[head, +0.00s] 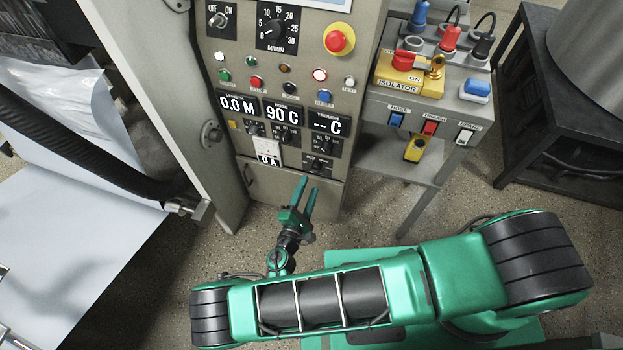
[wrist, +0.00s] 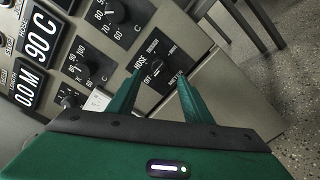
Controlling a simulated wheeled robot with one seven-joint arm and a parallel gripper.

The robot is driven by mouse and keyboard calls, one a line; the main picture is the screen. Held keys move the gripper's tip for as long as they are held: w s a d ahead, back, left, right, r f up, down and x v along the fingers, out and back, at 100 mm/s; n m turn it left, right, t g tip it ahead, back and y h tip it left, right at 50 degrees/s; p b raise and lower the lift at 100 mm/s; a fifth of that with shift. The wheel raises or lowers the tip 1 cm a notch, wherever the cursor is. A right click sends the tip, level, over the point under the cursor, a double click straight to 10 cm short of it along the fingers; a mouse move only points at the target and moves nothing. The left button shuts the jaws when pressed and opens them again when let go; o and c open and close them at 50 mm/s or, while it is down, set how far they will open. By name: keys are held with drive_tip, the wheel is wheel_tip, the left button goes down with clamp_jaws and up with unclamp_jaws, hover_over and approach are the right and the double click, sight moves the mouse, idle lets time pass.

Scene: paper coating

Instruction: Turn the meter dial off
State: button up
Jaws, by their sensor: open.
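The selector dial (head: 317,163) is a black knob on a black plate at the lower right of the grey control panel. In the wrist view the dial (wrist: 162,68) has labels around it, including "OFF" at its left and what looks like "METER" below. Its pointer direction is too small to read. My gripper (head: 309,184) is open and points up at the panel from just below the dial. In the wrist view my gripper (wrist: 161,76) has its two green fingers at either side of the dial's lower part. Contact cannot be told.
Two temperature dials (wrist: 115,14) (wrist: 85,68) sit left of and above the selector dial. Displays read 0.0 M (head: 238,105) and 90 C (head: 282,114). A small white meter (head: 267,152) is left of the dial. The isolator cabinet (head: 375,145) stands to the right.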

drive_tip(key=shift+v, duration=2.05)
